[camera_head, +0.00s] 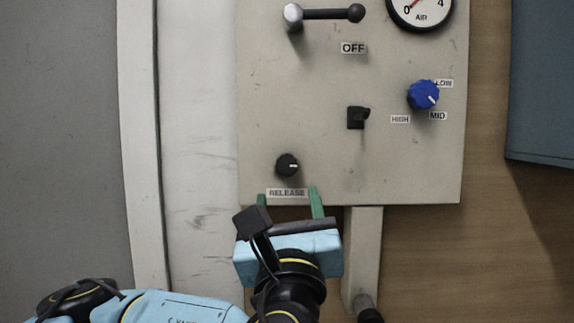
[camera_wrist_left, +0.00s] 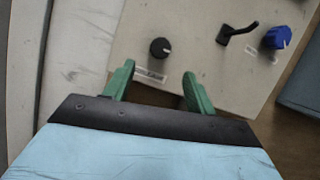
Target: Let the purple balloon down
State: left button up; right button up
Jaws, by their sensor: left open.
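The black RELEASE knob (camera_head: 288,165) is on the lower left of the beige control panel (camera_head: 310,110), above its RELEASE label (camera_head: 287,193). It also shows in the left wrist view (camera_wrist_left: 160,47), beyond the fingertips. My left gripper (camera_head: 289,192) is open and empty, its green fingers just below the knob and spread to either side of the label. The fingers also show in the left wrist view (camera_wrist_left: 157,68), apart, with nothing between them. The purple balloon is not in view. My right gripper is not in view.
The panel carries a lever (camera_head: 330,14) by an OFF label, an AIR gauge (camera_head: 421,10), a black switch (camera_head: 357,117) and a blue LOW/MID/HIGH knob (camera_head: 423,95). A grey post (camera_head: 362,250) stands below the panel. A blue-grey box (camera_head: 542,90) is at the right.

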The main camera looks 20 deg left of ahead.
aim_at(287, 169)
pick_arm(q)
jog(key=p+x, duration=0.2)
jog(key=x, duration=0.6)
jog(key=shift+w, duration=0.1)
jog(key=shift+w+a+r+p, duration=0.2)
jog(key=shift+w+p, duration=0.1)
jog(key=shift+w, duration=0.3)
jog(key=shift+c, duration=0.5)
